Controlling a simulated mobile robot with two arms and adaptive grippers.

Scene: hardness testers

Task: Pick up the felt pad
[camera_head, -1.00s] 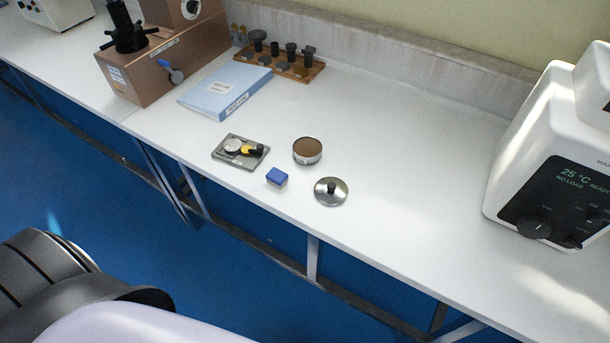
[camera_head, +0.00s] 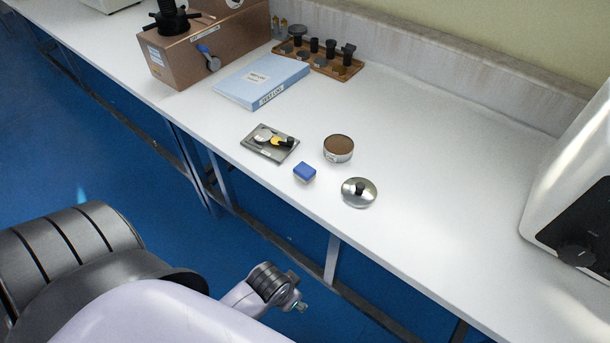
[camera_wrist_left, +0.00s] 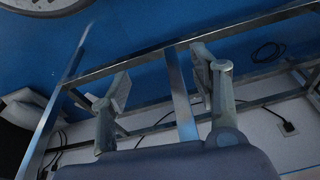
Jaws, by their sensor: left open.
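A small blue block with a pale underside (camera_head: 304,173) lies near the front edge of the white bench; it may be the felt pad, but I cannot tell for sure. Behind it to the right stands a round metal tin with a brown top (camera_head: 339,148). My left gripper (camera_head: 295,300) is below and in front of the bench edge in the head view, apart from these things. In the left wrist view its two fingers (camera_wrist_left: 162,68) are spread and empty, with the blue floor and metal frame bars beyond. My right gripper is not in view.
A grey tray (camera_head: 252,148) with small parts lies left of the block, and a round metal lid (camera_head: 359,192) lies to its right. A blue folder (camera_head: 262,80), brown tester (camera_head: 190,55) and wooden rack (camera_head: 345,70) stand behind. A white machine (camera_head: 575,185) stands at right.

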